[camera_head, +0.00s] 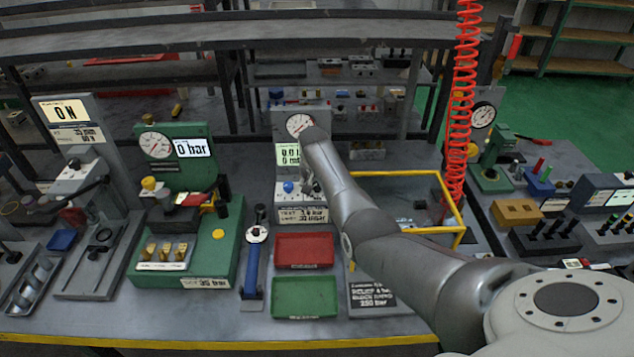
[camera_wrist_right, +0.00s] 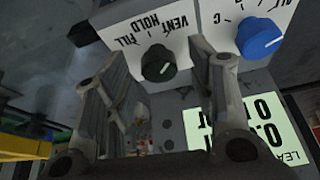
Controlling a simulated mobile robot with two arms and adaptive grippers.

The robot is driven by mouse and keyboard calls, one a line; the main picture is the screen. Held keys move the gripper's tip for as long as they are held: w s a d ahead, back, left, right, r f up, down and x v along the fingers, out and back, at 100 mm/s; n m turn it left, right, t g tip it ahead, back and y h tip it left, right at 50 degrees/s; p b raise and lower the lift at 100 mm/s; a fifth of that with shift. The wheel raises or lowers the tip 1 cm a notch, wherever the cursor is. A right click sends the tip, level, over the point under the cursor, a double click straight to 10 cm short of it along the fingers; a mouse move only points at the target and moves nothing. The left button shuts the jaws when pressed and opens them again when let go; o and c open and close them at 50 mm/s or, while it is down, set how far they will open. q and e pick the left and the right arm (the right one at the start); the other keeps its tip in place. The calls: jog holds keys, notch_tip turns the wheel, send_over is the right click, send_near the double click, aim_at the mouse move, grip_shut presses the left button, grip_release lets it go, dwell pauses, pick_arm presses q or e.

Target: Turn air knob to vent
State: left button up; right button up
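The air knob (camera_wrist_right: 158,65) is a black dial with a light pointer mark on a white panel, with the words FILL, HOLD and VENT printed around it. Which word the mark faces is hard to tell. My right gripper (camera_wrist_right: 155,56) is open, its two fingers showing on either side of the knob with gaps between. How deep the fingers reach is unclear. In the head view my right arm reaches the grey leak tester (camera_head: 314,213), and the arm and gripper (camera_head: 308,188) hide the black knob. My left gripper is out of view.
A blue knob (camera_wrist_right: 260,38) sits close beside the right finger; a lit display (camera_wrist_right: 250,125) is near it. A red tray (camera_head: 304,251), a green tray (camera_head: 304,297) and a yellow-framed box (camera_head: 405,174) stand around the tester. The green test stand (camera_head: 203,262) is to the left.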

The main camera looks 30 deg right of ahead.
jog(key=shift+r, duration=0.2)
jog(key=v, duration=1.1)
jog(key=shift+s+r, duration=0.2)
jog(key=shift+r, duration=0.1)
jog(key=shift+a+f, duration=0.1)
jog(key=shift+a, duration=0.05)
